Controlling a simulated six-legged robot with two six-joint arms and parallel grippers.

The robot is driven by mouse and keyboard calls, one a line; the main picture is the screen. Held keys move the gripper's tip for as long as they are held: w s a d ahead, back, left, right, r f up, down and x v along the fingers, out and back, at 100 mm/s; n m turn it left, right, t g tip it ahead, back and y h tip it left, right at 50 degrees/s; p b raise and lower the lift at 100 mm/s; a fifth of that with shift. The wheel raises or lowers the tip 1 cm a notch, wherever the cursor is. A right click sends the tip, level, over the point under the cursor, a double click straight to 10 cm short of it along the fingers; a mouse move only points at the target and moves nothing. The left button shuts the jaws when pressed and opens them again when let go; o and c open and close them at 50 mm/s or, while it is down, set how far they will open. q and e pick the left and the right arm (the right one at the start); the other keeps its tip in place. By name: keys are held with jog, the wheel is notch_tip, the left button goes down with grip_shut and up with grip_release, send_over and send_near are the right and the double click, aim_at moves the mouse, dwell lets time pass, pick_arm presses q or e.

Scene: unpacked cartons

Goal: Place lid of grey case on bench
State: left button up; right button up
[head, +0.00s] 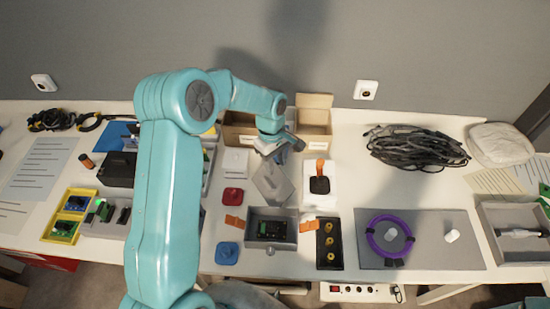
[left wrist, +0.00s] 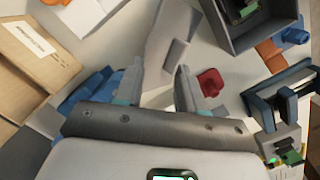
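The lid of the grey case (head: 272,184) is a flat grey plate lying at an angle on the white bench (head: 340,130), behind the open grey case (head: 290,241), which holds a dark board. My left gripper (head: 281,157) is at the lid's far end. The case (left wrist: 238,28) shows at upper right. My right gripper is not in view.
Cardboard boxes (head: 313,120) stand behind the gripper. A red item (head: 233,195) lies left of the lid, and a white tray with an orange-and-black item (head: 319,183) lies right of it. A grey mat (head: 449,255) with a purple ring (head: 371,238) is further right.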

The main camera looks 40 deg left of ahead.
pick_arm(q)
jog(key=shift+r+p, duration=0.35)
jog(key=shift+r, duration=0.1)
jog(key=shift+r+p, duration=0.55)
jog(key=shift+r, duration=0.05)
jog(key=r+b, duration=0.1)
jog(key=b, duration=0.1)
notch_tip(320, 180, up, 10)
send_over(275, 175)
jog(key=a, duration=0.1)
jog(key=shift+b, duration=0.3)
